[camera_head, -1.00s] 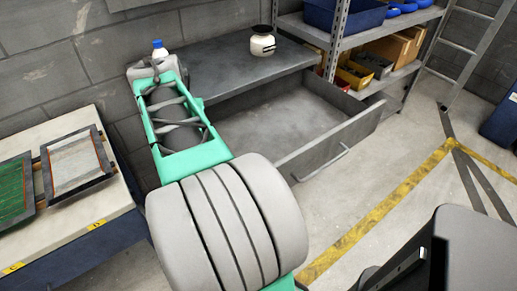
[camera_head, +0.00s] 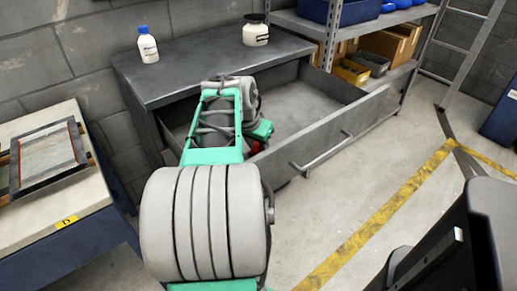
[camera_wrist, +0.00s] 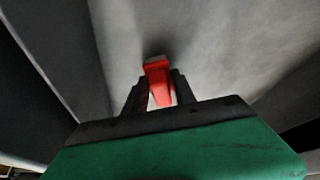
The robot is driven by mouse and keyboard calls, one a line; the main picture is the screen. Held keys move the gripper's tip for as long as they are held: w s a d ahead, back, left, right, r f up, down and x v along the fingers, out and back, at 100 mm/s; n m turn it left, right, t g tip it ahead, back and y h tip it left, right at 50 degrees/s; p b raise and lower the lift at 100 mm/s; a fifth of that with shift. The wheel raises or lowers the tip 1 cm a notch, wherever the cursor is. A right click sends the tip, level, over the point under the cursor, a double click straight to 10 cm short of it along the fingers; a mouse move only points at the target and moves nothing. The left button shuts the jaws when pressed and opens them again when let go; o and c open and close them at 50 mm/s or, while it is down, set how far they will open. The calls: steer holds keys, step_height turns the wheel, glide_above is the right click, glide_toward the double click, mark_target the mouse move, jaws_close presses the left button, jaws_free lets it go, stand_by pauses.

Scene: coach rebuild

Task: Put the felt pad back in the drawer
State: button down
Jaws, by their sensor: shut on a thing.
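The drawer (camera_head: 345,125) is pulled open under the grey cabinet top (camera_head: 205,62). My gripper (camera_wrist: 158,88) is shut on a small red piece, which I take to be the felt pad (camera_wrist: 157,68). In the wrist view the pad is between the two dark fingers, with grey drawer surfaces around it and a dark shadow close to its far end. In the head view my arm reaches down into the drawer near its front panel. Only a bit of red shows there, and my arm hides the fingers. I cannot tell whether the pad touches the drawer floor.
A white bottle with a blue cap (camera_head: 147,45) and a cream jar with a dark lid (camera_head: 255,30) stand on the cabinet top. A bench with a framed panel (camera_head: 50,160) is at the left. Shelving with bins (camera_head: 350,72) stands at the right. The drawer's right part is clear.

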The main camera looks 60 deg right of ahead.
steer(key=shift+f, duration=0.5)
steer(key=c, duration=1)
jaws_free()
steer(key=p+v, duration=0.2)
steer(key=v, duration=1)
steer(key=shift+r+p, duration=0.2)
steer(key=shift+p, duration=0.2)
